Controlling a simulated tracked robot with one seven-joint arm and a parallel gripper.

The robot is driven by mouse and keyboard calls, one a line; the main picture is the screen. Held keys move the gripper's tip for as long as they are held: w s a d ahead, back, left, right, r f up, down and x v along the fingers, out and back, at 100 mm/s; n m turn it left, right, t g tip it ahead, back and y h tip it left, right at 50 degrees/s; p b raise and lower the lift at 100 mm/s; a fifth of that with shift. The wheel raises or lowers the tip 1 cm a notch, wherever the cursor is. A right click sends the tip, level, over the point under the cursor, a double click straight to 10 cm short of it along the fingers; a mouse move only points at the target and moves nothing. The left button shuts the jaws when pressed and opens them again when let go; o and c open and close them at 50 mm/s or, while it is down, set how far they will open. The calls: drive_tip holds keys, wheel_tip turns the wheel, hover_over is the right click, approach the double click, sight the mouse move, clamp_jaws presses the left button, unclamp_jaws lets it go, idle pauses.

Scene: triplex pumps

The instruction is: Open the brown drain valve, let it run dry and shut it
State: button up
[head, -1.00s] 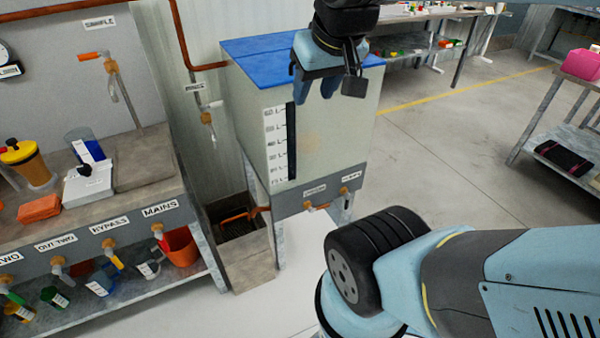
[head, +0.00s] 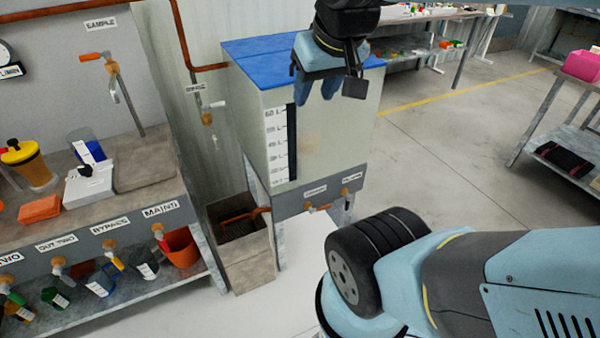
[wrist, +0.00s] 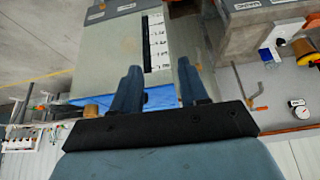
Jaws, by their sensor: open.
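The tank (head: 330,140) is pale with a blue top (head: 260,48) and a black level scale. Two small valves sit on its lower front rail. The left one (head: 317,207) has a brown-orange handle under a label too small to read; the right one (head: 345,193) is partly seen. I take the left one as the drain valve, but cannot be sure. My gripper (head: 318,96) hangs open and empty in front of the tank's upper part, well above both valves. In the wrist view its two fingers (wrist: 160,66) are spread, with the tank scale beyond.
A grey open bin (head: 240,265) with a brown pipe stands left of the tank's legs. The workbench (head: 150,180) at left carries several labelled valves above cups. My own arm covers the lower right. Open floor (head: 450,150) lies right of the tank.

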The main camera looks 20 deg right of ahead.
drive_tip(key=shift+c, duration=0.3)
